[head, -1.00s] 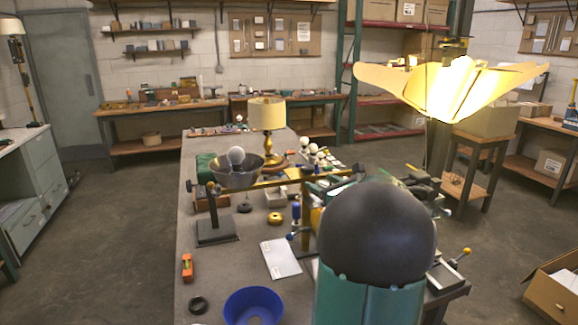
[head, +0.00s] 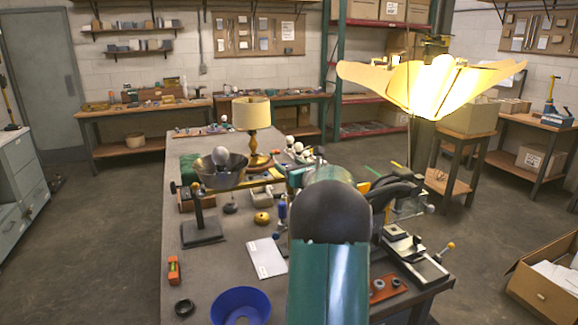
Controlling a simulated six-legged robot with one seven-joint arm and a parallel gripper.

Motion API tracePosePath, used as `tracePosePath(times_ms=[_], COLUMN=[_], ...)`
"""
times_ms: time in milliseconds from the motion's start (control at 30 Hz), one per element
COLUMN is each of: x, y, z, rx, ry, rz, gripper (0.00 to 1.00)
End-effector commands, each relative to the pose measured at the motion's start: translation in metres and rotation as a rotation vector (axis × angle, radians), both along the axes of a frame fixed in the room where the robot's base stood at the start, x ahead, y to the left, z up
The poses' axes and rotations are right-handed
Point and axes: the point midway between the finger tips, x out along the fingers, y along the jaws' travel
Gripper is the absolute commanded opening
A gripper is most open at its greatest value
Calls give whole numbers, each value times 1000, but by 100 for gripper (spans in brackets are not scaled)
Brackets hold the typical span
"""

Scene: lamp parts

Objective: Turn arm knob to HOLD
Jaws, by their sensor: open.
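A brass lamp arm (head: 245,184) runs crosswise above the bench, beside a dark post on a square base (head: 203,232). A grey bowl-shaped shade (head: 230,178) with a bulb (head: 220,156) sits by its left part. The right part of the lamp arm is hidden behind my own green and black arm. I cannot make out the arm knob or any HOLD mark. My gripper cannot be made out; my own arm links block the view ahead.
The grey bench (head: 215,270) holds a blue bowl (head: 240,305), a white sheet (head: 266,258), an orange level (head: 174,270) and a black ring (head: 184,309). A lit fan-shaped shade (head: 432,85) stands at right. A lit table lamp (head: 252,115) stands at the far end. Floor at left is clear.

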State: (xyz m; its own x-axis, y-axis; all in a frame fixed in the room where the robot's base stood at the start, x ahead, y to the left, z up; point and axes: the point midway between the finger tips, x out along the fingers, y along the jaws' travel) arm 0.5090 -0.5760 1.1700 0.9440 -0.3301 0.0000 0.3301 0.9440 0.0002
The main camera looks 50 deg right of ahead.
Motion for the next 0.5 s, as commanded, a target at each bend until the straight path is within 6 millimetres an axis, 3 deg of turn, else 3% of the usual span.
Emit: tracePosePath(times_ms=[133,400,500], x=[10,11,11], y=[-3,-4,-4], z=[0,0,0], rx=[0,0,0], ry=[-1,0,0], rz=[0,0,0], gripper=[61,61,41])
